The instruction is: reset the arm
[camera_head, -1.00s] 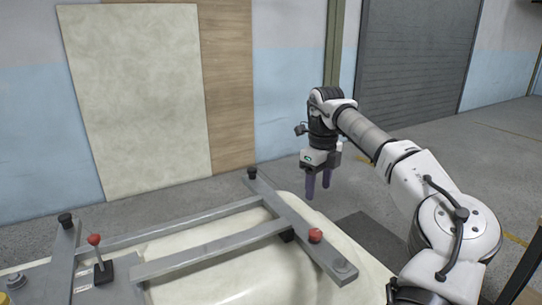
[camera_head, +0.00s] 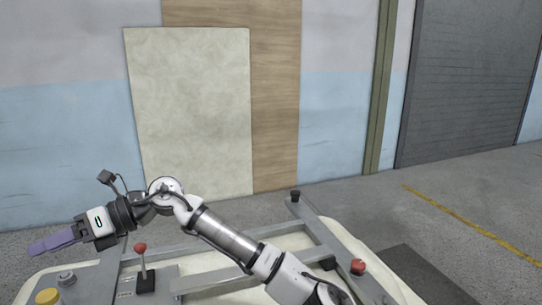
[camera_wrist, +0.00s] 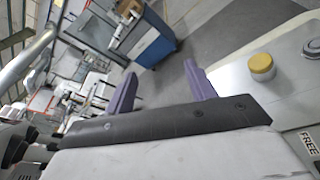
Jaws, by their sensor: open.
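My gripper (camera_head: 45,243) is at the left of the head view, pointing left, above the left end of the grey metal frame. In the head view its fingers overlap, but the wrist view shows the two purple fingers (camera_wrist: 160,85) spread apart with nothing between them. My arm stretches from the bottom right of the head view across the frame, with its elbow raised near the leaning panel. The cream tub shell (camera_head: 355,250) lies under the frame (camera_head: 325,240), partly hidden by my arm.
The frame carries a red-knobbed lever (camera_head: 141,262), a red knob (camera_head: 357,266) and a yellow cap (camera_head: 47,297). A pale panel (camera_head: 190,110) leans on the wall behind. The wrist view shows a blue cabinet (camera_wrist: 148,42) and cluttered racks.

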